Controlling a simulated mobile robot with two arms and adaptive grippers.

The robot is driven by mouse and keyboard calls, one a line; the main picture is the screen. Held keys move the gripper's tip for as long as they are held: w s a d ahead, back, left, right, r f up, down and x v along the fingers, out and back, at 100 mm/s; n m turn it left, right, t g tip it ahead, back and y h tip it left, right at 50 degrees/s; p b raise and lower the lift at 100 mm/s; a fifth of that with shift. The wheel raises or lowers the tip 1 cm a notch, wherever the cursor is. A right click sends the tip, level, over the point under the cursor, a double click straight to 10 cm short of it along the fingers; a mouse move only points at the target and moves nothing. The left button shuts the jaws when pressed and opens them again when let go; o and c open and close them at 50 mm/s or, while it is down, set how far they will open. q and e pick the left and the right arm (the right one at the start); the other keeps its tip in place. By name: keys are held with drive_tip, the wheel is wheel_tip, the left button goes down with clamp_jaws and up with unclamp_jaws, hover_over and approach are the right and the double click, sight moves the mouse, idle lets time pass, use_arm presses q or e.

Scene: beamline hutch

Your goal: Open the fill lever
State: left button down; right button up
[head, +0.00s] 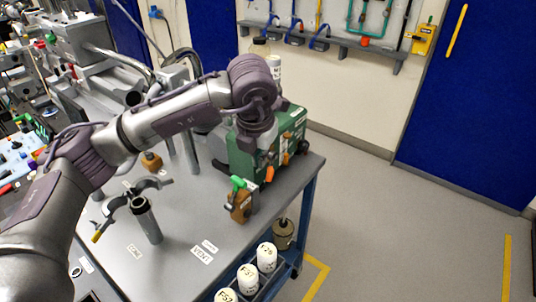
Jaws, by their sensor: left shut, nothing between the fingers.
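A green box-like unit (241,160) stands near the far right corner of the grey table. Its right side carries orange levers or knobs (303,147) and small white labels. In front of it is a small brass-brown valve block (240,206) with a green handle (238,183). I cannot tell for sure which of these is the fill lever. My left arm reaches over the table from the left, and my left gripper (268,165) points down at the green unit, shut and empty. It hides part of the unit, and I cannot tell whether it touches it. My right gripper is out of view.
A grey upright tube (148,222) with a clamp stands on the table (185,275). White labelled canisters (267,257) sit in a rack along the front right edge. Metal apparatus (85,45) fills the back left. The floor (420,220) to the right is clear.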

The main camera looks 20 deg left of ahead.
use_arm(q)
drive_tip(key=p, duration=0.1)
approach(268, 177)
wheel_tip(268, 177, down, 3)
drive_tip(key=s, duration=0.2)
drive_tip(key=w+f+p, duration=0.1)
drive_tip(key=w+f, duration=0.2)
drive_tip(key=shift+w+a+p, duration=0.1)
drive_tip(key=shift+w+p, duration=0.25)
drive_tip(key=shift+p, duration=0.05)
